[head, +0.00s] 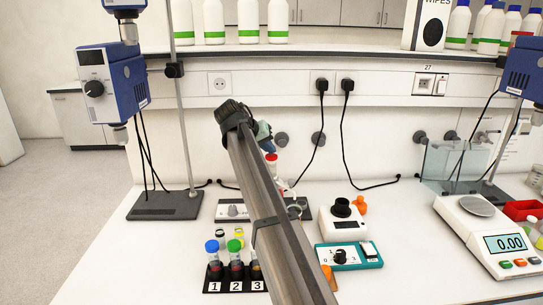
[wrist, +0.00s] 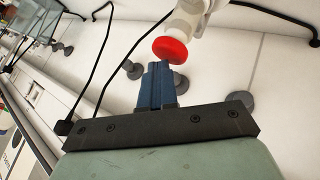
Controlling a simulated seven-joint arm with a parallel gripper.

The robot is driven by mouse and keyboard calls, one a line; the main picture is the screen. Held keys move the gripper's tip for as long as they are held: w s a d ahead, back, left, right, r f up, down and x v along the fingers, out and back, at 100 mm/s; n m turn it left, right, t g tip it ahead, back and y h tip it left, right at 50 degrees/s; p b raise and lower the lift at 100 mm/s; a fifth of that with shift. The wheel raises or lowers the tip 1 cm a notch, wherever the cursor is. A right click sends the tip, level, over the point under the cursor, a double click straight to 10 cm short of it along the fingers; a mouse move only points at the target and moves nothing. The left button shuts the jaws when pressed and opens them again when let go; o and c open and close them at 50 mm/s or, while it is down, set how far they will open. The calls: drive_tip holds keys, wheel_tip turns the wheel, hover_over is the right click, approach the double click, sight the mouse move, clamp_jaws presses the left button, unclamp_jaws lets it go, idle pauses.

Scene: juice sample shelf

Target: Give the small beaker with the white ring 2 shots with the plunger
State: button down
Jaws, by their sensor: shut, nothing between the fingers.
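The plunger's red cap (head: 271,157) tops a white dispenser (head: 273,169), partly hidden behind my arm in the head view. The wrist view shows the red cap (wrist: 170,50) and part of the white body (wrist: 187,20) close up. My gripper (head: 267,146) is just above the cap, its blue fingers (wrist: 155,66) together and empty, the tips close to the cap. I cannot tell if they touch. A small vessel with a pale ring (head: 295,209) shows beside my arm, below the dispenser; my arm partly covers this area, so I cannot tell if it is under the spout.
Two small beakers (head: 220,234) (head: 239,232), one dark-ringed and one yellow-ringed, stand behind the numbered rack (head: 234,286) of capped tubes. A white device (head: 343,222), a teal device (head: 349,256) and a balance (head: 496,236) stand to the right. Stand bases flank the bench.

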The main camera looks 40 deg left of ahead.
sight(269, 156)
drive_tip(key=shift+r, duration=0.65)
drive_tip(key=shift+r, duration=0.1)
drive_tip(key=shift+r, duration=2.4)
